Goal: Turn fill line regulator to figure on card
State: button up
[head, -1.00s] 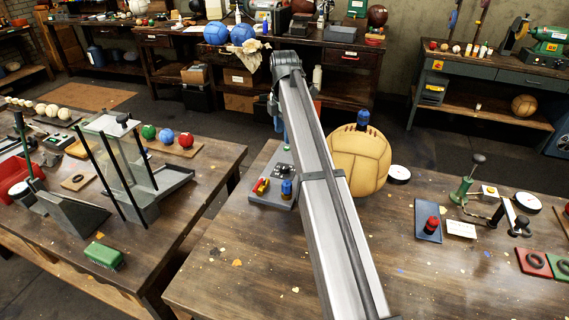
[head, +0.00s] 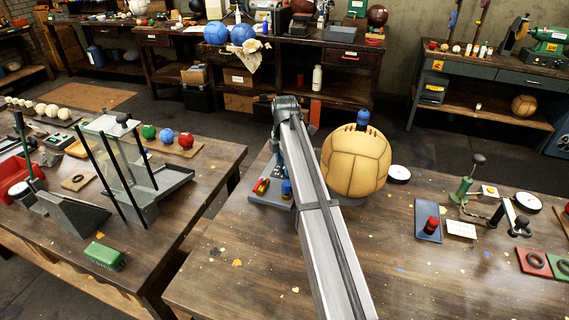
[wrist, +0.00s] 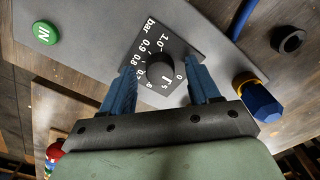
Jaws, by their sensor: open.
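The fill line regulator is a grey panel (wrist: 95,35) with a black round knob (wrist: 160,72) on a dark dial plate marked "bar" and numbers up to 1.0. My gripper (wrist: 161,75) is open, its blue fingers on either side of the knob. I cannot tell whether they touch it. The knob's setting is not clear. In the head view the regulator's grey base (head: 263,196) is at the left of the near table, partly hidden by my arm, and my gripper is hidden. A small white card (head: 461,229) lies on the right; its figure is unreadable.
A tan leather ball (head: 356,160) stands just right of my arm. The table front right of my arm (head: 400,280) is clear.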

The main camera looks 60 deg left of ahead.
jog(key=c, duration=1)
jog(key=shift+c, duration=0.2)
